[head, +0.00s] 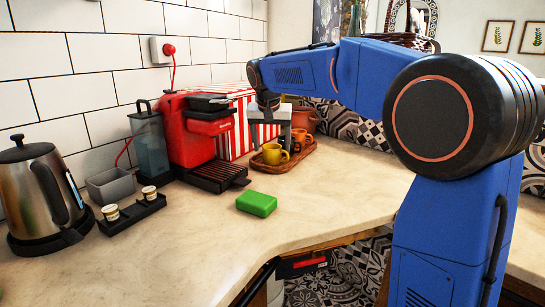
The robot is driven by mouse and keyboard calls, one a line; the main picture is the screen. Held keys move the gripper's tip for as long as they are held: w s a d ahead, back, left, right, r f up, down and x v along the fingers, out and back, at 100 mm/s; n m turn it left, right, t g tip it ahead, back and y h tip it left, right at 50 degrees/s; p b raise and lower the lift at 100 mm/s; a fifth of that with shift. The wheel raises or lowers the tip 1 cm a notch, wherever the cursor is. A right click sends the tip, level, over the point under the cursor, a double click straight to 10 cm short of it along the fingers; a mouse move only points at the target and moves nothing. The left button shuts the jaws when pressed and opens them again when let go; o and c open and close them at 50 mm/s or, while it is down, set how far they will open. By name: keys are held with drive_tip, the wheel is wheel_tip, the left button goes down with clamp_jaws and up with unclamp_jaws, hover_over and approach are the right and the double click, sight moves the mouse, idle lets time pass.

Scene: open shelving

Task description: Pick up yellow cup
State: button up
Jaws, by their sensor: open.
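The yellow cup (274,154) stands on a brown wooden tray (276,170) in the head view, right of the red coffee machine. Its handle points to the right. My gripper (267,122) hangs above the cup, pointing down, with the fingers a little above or near its rim. The gripper is open and small in view; I cannot tell the exact gap to the cup.
A red coffee machine (190,137) and a red-striped box (238,137) stand left of the tray. A green block (257,204) lies in front on the counter. A kettle (40,195) and grey container (111,186) are at left. The counter's right side is clear.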

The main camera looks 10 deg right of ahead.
sight(272, 151)
drive_tip(key=x, duration=0.3)
drive_tip(key=shift+w+f, duration=0.15)
drive_tip(key=shift+w, duration=0.05)
drive_tip(key=shift+c, duration=0.6)
drive_tip(key=c, duration=1)
